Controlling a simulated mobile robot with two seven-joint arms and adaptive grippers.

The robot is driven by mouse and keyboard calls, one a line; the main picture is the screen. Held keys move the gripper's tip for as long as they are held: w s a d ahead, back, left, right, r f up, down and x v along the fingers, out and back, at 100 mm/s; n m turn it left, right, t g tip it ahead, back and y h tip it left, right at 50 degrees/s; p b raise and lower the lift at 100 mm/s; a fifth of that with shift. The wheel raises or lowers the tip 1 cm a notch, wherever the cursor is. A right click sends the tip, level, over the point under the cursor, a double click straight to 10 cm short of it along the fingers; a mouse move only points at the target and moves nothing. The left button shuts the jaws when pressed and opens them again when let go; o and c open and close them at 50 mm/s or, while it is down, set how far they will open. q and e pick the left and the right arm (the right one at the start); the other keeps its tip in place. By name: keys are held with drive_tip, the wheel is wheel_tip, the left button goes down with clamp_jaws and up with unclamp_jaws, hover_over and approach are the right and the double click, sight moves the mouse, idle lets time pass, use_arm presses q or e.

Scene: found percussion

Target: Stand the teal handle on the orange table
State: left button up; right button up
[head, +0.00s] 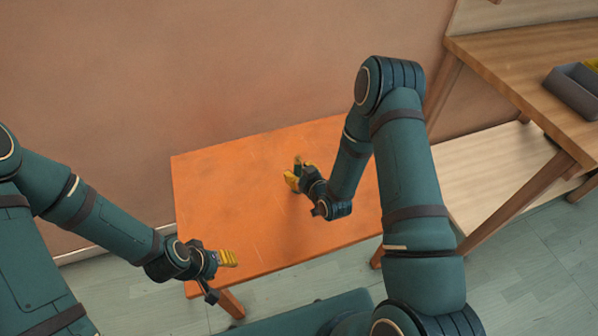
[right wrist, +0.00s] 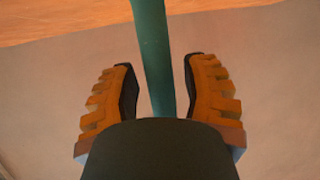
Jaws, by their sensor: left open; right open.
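The teal handle (right wrist: 151,45) shows in the right wrist view as a narrow teal bar. It runs from the top edge down between the two orange-yellow fingers of my right gripper (right wrist: 159,68). The fingers are open, with a gap on each side of the bar. Its lower end is hidden behind the dark gripper body. In the head view my right gripper (head: 298,176) is over the orange table (head: 255,225); I cannot clearly make out the handle there. My left gripper (head: 226,262) is open and empty at the table's front left edge.
A wooden table (head: 520,55) with a lower shelf stands at the right. A grey bin (head: 575,92) with something yellow by it is on top. A plain wall rises behind the orange table. The orange top is bare on its left and front.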

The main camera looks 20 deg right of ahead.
use_arm(q)
drive_tip(key=shift+r, duration=0.1)
use_arm(e)
drive_tip(key=shift+r, duration=0.1)
use_arm(q)
drive_tip(key=shift+r+p, duration=0.2)
drive_tip(key=shift+p, duration=0.1)
use_arm(e)
drive_tip(key=shift+r, duration=0.15)
drive_tip(key=p+v, duration=0.1)
drive_tip(key=v, duration=1.1)
use_arm(q)
drive_tip(key=shift+s+r, duration=0.15)
drive_tip(key=shift+r, duration=0.5)
use_arm(e)
drive_tip(key=s+a+f+m+g+y, duration=0.1)
drive_tip(key=s+a+f+m+g, duration=0.3)
drive_tip(key=s+a+g, duration=0.5)
drive_tip(key=s+g, duration=0.1)
drive_tip(key=g, duration=0.1)
drive_tip(key=shift+s+a+g, duration=0.3)
drive_tip(key=shift+a+g, duration=0.1)
drive_tip(key=shift+f, duration=0.1)
use_arm(q)
drive_tip(key=shift+c, duration=0.4)
